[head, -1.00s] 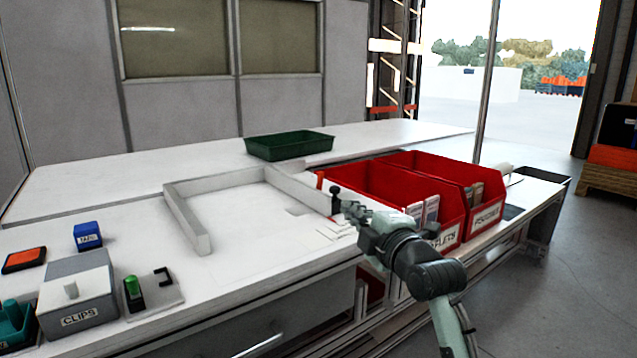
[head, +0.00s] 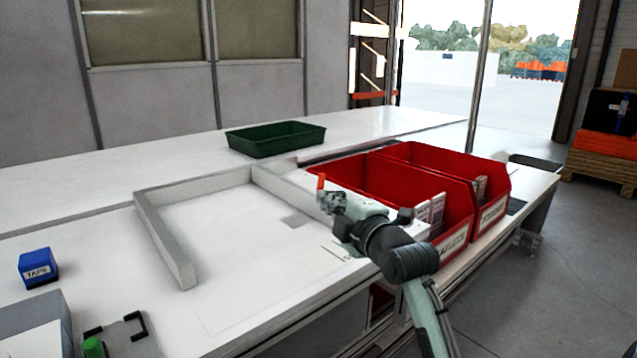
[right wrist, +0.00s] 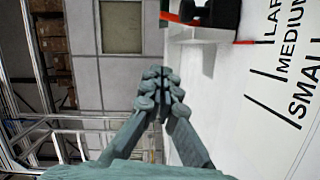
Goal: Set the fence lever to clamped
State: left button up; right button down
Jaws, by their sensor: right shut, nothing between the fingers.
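My right gripper (head: 331,200) is shut and empty, in front of the red bin at the right end of the white fence frame (head: 165,238). In the right wrist view its closed fingertips (right wrist: 162,78) point up at the middle. A small upright red piece (head: 321,182) stands just behind the fingertips in the head view; it may be part of the fence lever. A dark block (right wrist: 212,12) at the top of the right wrist view lies beyond the fingertips, apart from them. The lever's position cannot be told. My left gripper is out of view.
Red bins (head: 458,235) with cartons stand right of the gripper. A green tray (head: 277,139) sits behind the frame. A blue tape box (head: 38,268) is at the left. Size labels (right wrist: 290,62) are printed on the white surface.

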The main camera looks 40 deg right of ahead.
aim_at(321, 183)
jog(key=w, duration=0.3)
jog(key=w+d, duration=0.1)
jog(key=w, duration=0.2)
jog(key=w+p, duration=0.1)
jog(key=w, duration=0.3)
jog(key=shift+w+d+f, duration=0.1)
jog(key=shift+d+f, duration=0.05)
jog(key=shift+d, duration=0.2)
jog(key=d, duration=0.2)
jog(key=shift+d+f, duration=0.3)
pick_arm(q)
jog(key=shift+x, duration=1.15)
pick_arm(e)
jog(key=shift+d+f, duration=0.15)
jog(key=shift+d, duration=0.5)
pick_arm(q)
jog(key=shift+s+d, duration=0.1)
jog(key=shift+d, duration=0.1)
pick_arm(e)
jog(key=shift+d, duration=0.1)
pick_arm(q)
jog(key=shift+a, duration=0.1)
